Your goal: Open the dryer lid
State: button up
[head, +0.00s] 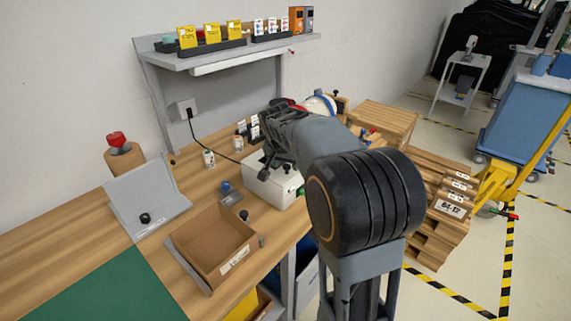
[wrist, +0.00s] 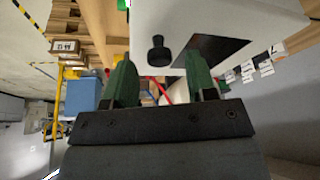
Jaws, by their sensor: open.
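The dryer appears to be the white box (head: 258,187) on the wooden bench, with a dark cord running to it from the wall outlet. Its near side and part of its top show; my arm hides the rest. In the wrist view its pale surface (wrist: 225,22) fills the top, with a black knob (wrist: 158,50) and a dark panel (wrist: 212,55). My gripper (wrist: 162,82) is open, its two green fingers apart and nothing between them. The knob lies beyond the fingertips, between them in the picture, apart from both. I see no raised lid.
An open cardboard box (head: 190,252) and a grey sloped stand with a black knob (head: 165,208) are to the left. A shelf (head: 215,62) with small boxes hangs behind. Stacked wooden pallets (head: 440,225) stand on the right. Small jars stand behind the dryer.

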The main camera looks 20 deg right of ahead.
jog(key=shift+w+d+f, duration=0.15)
jog(key=shift+d+f, duration=0.05)
jog(key=shift+f, duration=0.35)
grip_shut()
jog(key=shift+a, duration=0.15)
